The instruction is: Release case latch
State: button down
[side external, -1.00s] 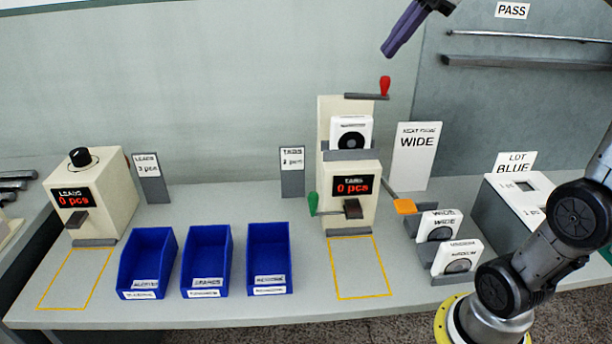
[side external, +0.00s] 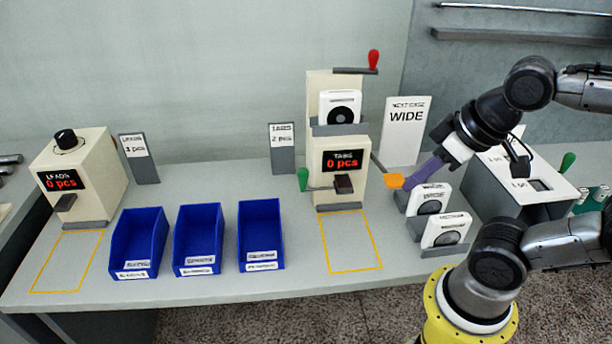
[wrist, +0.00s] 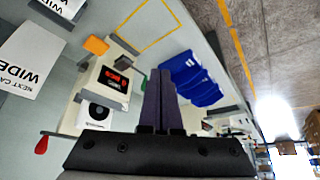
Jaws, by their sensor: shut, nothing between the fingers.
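The cream TABS machine (side external: 320,160) stands mid-bench, its display reading 0 pcs. A white case with a black disc (side external: 340,106) sits upright in its grey holder. An orange-tipped lever (side external: 394,181), which looks like the latch, sticks out at the machine's right side. My gripper (side external: 410,183) has its purple fingers shut and empty, tips just right of the orange tip; I cannot tell whether they touch. In the wrist view the shut fingers (wrist: 159,98) point past the machine, with the orange tip (wrist: 95,45) and case (wrist: 98,116) to their left.
White cases in grey holders (side external: 446,231) stand close below my gripper. A WIDE sign (side external: 405,130) stands behind it. A red-knobbed crank (side external: 373,60) tops the machine and a green handle (side external: 303,180) is at its left. Blue bins (side external: 199,242) stand further left.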

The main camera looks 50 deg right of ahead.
jog(key=w+d+r+n+h, duration=0.1)
jog(key=w+d+r+n, duration=0.15)
jog(key=w+r, duration=0.45)
jog(key=w+d+r+n, duration=0.2)
jog(key=w+d+r, duration=0.1)
jog(key=r, duration=0.7)
jog(key=w+d+r+h, duration=0.2)
jog(key=w+d+r, duration=0.4)
jog(key=d, duration=0.3)
jog(key=w+d+f+m, duration=0.1)
jog(key=w+d+f, duration=0.6)
jog(key=d+f, duration=0.4)
jog(key=shift+w+d+f+m, duration=0.15)
jog(key=shift+d+f+m, duration=0.25)
jog(key=shift+d, duration=0.1)
